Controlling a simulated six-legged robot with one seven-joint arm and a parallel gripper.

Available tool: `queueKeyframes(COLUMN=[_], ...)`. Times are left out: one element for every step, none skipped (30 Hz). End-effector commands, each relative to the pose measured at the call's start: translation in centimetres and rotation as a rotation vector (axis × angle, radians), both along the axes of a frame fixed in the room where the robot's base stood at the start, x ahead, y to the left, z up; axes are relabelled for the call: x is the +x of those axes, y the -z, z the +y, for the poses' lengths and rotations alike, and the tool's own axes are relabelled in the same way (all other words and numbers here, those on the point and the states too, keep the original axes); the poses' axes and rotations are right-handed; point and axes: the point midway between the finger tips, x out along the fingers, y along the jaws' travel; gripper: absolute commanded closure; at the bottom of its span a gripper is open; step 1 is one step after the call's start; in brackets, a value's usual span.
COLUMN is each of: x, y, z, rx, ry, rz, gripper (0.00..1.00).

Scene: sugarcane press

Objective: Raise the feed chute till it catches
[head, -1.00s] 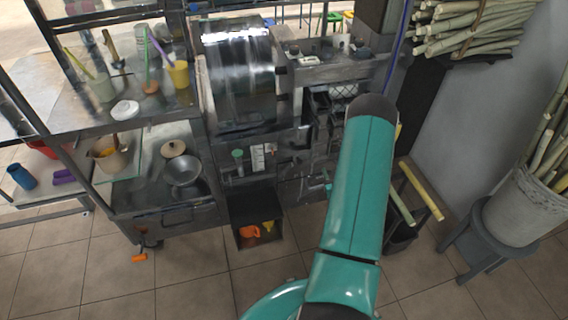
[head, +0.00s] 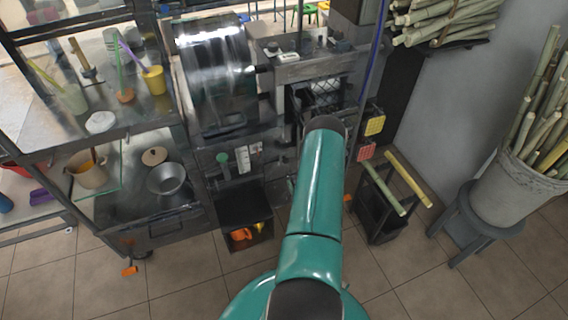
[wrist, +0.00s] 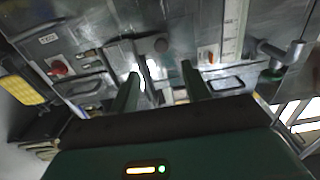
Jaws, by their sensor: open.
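In the wrist view my gripper (wrist: 161,72) is open, its two teal fingers apart with nothing clearly held between them. It faces the press's grey metal front (wrist: 185,25). A round grey knob (wrist: 160,45) and a slim bar (wrist: 146,68) show just beyond the fingertips; I cannot tell whether a finger touches them. In the head view the press (head: 225,85) stands at the centre, with its shiny drum housing on top. My teal arm reaches toward its right part and hides my gripper. I cannot pick out the feed chute for certain.
A black stand (head: 377,222) with two cane pieces across it is right of my arm. A bucket of canes (head: 508,190) stands on a grey stool (head: 470,222). Left is a shelf with cups and a bowl (head: 166,180). A yellow panel (head: 374,125) sits beside the press. Front floor is open.

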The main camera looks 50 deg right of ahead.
Motion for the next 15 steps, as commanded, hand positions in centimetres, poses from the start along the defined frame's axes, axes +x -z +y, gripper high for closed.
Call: queueKeyframes(x=[1.0,1.5,2.2,2.7,3.3,4.0,4.5,5.1,5.8,6.3,6.9,7.5,7.9,8.3,8.8], y=[-0.1,-0.1,-0.1,-0.1,-0.1,-0.1,-0.1,-0.1,-0.1,-0.1,-0.1,-0.1,-0.1,0.0,0.0], z=[-0.5,-0.8,-1.2,-1.4,-1.7,-2.1,-2.4,-2.8,-3.1,-3.4,-3.6,-4.0,-4.2,-4.4,-4.7], rx=[-0.003,-0.002,-0.002,-0.001,-0.001,-0.001,-0.001,-0.002,-0.002,-0.002,-0.002,-0.002,-0.001,-0.001,-0.001], ry=[-0.003,-0.003,-0.003,-0.004,-0.004,-0.004,-0.003,-0.003,-0.004,-0.004,-0.005,-0.005,-0.005,-0.006,-0.006], rz=[-0.004,-0.002,-0.003,-0.003,-0.003,-0.003,-0.003,-0.003,-0.003,-0.003,-0.003,-0.003,-0.002,-0.002,-0.002], gripper=[0.53,0.53,0.53,0.53,0.53,0.53,0.53,0.53,0.53,0.53,0.53,0.53,0.53,0.53,0.53])
